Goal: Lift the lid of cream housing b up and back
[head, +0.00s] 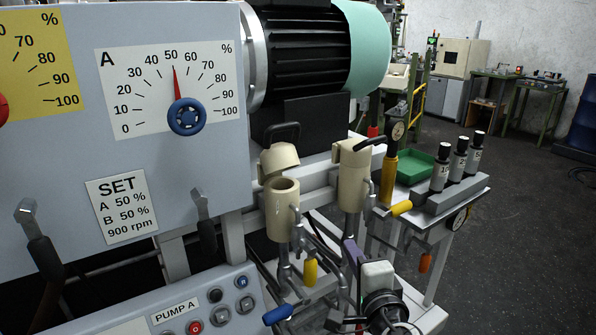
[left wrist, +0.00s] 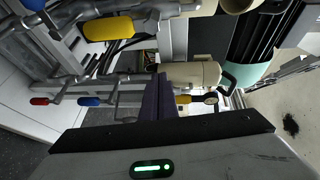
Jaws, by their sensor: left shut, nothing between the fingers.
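Two cream housings stand beside the panel in the head view. The nearer housing (head: 283,217) has its top open, with its lid (head: 279,158) tipped back behind it. The farther housing (head: 352,185), which I take as housing b, has its lid (head: 356,152) on top, with a black handle (head: 371,143) pointing right. A cream housing with a black handle (left wrist: 230,80) also shows behind the fingers in the left wrist view. My left gripper (head: 350,246), with purple fingers (left wrist: 159,97), is shut and empty below the farther housing. My right gripper is out of view.
Pipes with a yellow lever (head: 310,271) and a blue lever (head: 278,314) crowd the space around my left gripper. Another yellow lever (head: 401,208) sticks out at right.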

